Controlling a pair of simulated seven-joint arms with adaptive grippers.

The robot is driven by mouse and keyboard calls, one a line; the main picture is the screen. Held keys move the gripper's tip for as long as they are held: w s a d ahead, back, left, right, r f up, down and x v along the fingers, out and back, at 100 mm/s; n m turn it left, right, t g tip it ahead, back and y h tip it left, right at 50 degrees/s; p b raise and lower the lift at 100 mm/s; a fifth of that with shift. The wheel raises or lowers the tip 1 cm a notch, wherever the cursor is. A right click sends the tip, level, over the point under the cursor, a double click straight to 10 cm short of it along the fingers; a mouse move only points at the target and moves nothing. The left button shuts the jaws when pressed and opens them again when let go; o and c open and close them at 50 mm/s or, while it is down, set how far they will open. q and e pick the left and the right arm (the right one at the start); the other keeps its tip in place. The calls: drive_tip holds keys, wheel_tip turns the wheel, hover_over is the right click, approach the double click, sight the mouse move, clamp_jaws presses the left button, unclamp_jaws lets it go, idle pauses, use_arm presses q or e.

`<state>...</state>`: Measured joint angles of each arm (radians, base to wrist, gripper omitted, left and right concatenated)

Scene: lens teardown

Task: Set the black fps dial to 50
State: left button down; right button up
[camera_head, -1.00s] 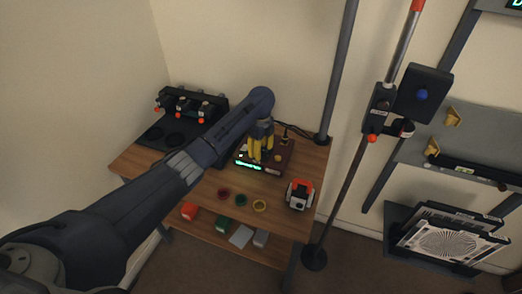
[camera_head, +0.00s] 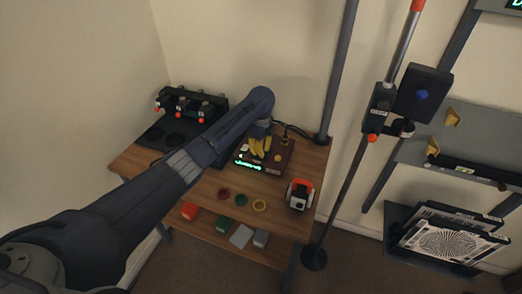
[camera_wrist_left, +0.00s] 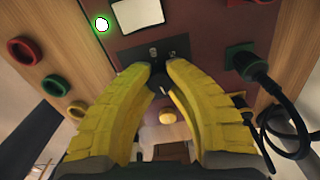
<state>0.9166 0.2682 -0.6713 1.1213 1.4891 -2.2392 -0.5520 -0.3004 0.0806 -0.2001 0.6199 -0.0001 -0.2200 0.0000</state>
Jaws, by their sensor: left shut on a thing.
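The dark red control box (camera_head: 281,158) stands on the wooden table, with a green lit display (camera_head: 248,166) at its front edge. My left gripper (camera_head: 259,150) has yellow fingers and reaches down onto the top of this box. In the left wrist view the fingertips (camera_wrist_left: 163,76) are closed around a small black dial (camera_wrist_left: 160,90) with a light mark. The fingers cover much of the dial, and I cannot read its setting or the display digits. My right gripper is in neither view.
Red (camera_wrist_left: 24,50), green (camera_head: 240,200) and yellow (camera_head: 260,206) rings lie on the table in front of the box. A white and orange device (camera_head: 299,196) stands to the right. A black cable (camera_wrist_left: 262,75) plugs into the box beside the fingers. A metal pole (camera_head: 338,75) rises behind.

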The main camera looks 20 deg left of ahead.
use_arm(q)
drive_tip(key=n, duration=1.8)
drive_tip(key=shift+n, duration=0.4)
drive_tip(key=n, duration=0.6)
drive_tip(key=shift+n, duration=0.3)
drive_tip(key=c, duration=1.1)
unclamp_jaws()
drive_tip(key=shift+c, duration=0.2)
